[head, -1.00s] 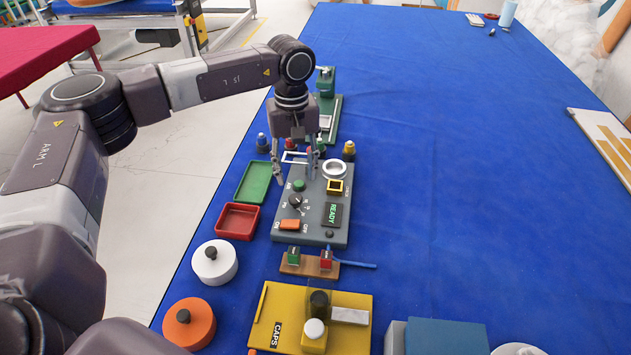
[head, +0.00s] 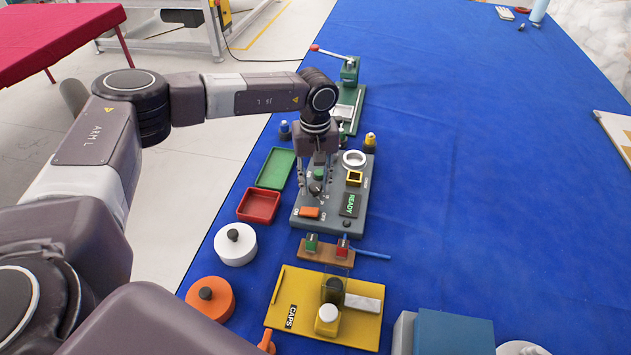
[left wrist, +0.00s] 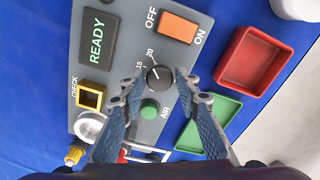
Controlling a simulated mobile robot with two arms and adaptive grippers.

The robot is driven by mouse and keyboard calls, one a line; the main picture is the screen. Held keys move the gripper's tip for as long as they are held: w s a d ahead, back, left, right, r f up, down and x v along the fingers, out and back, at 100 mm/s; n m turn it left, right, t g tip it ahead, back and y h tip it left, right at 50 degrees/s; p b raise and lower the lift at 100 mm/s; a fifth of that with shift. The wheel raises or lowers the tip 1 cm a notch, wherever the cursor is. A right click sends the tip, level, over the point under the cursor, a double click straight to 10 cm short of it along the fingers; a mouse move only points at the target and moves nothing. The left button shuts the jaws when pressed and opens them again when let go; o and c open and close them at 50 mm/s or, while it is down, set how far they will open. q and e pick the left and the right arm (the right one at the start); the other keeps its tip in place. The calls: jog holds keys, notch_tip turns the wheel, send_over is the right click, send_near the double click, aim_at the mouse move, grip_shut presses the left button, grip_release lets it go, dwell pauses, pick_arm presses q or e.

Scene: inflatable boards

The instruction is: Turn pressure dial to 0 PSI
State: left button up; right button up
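The pressure dial (left wrist: 159,78) is a round black knob with a white pointer line on a grey control panel (head: 336,216). In the left wrist view the marks 15 and 20 show beside it; other marks are hidden. The dial also shows in the head view (head: 316,189). My left gripper (left wrist: 157,74) is open, with one fingertip on each side of the dial; contact cannot be told. In the head view my left gripper (head: 314,190) points down over the panel. The right gripper is not in view.
On the panel are an orange switch (left wrist: 180,27), a green AIR button (left wrist: 150,109), a READY display (left wrist: 98,38) and a yellow-framed CHECK window (left wrist: 90,96). Red (head: 258,206) and green (head: 276,168) trays lie left.

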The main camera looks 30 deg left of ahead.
pick_arm(q)
jog(key=c, duration=0.7)
jog(key=shift+o, duration=0.2)
